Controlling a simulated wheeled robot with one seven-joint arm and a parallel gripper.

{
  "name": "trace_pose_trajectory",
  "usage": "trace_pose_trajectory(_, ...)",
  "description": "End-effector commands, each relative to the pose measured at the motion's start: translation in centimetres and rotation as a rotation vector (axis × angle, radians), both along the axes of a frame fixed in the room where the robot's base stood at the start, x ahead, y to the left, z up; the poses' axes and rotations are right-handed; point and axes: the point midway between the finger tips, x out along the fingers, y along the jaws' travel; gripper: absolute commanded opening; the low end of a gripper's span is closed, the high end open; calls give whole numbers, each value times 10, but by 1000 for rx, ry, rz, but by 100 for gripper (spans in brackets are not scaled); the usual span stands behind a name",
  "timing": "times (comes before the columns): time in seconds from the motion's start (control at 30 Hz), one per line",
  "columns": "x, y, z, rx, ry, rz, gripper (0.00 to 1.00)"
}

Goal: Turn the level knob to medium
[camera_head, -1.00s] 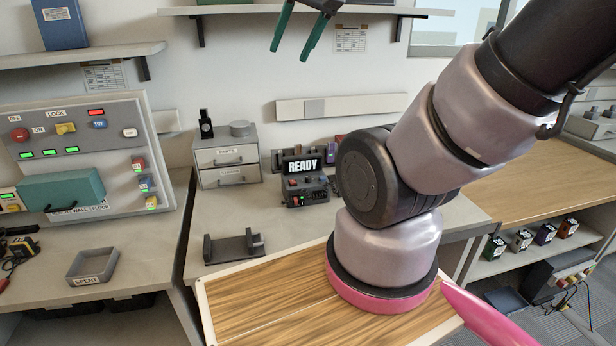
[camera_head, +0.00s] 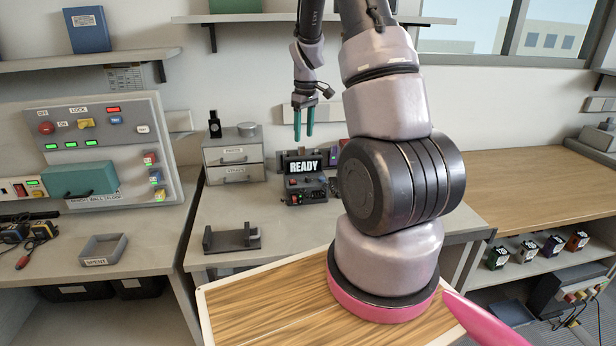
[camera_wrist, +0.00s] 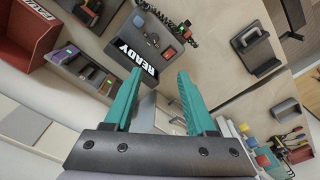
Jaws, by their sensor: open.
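A black device (camera_head: 306,189) with small red buttons and controls sits on the grey bench, below a black display (camera_head: 302,166) reading READY. The device (camera_wrist: 165,34) and display (camera_wrist: 134,62) also show in the wrist view, turned nearly upside down. The controls are too small to tell which is the level knob or where it points. My gripper (camera_head: 303,134) has teal fingers pointing down, above and behind the display in the head view. It is open and empty; in the wrist view the gripper (camera_wrist: 159,74) shows a wide gap between its fingers.
A drawer unit (camera_head: 234,157) is left of the device, and a dark holder (camera_head: 231,237) lies in front. A tray (camera_head: 103,249) marked SPENT is on the left bench.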

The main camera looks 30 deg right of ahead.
Motion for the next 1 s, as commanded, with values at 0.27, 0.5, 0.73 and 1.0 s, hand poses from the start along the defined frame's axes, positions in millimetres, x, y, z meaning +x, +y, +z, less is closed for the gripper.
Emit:
trace_pose_trajectory(0.27,9,-18,-53,-24,62,94,56)
trace_pose_trajectory(0.5,8,-18,-84,-24,67,95,56)
trace_pose_trajectory(0.73,8,-18,-128,-23,66,94,56)
trace_pose_trajectory(1.0,8,-18,-157,-24,62,94,56)
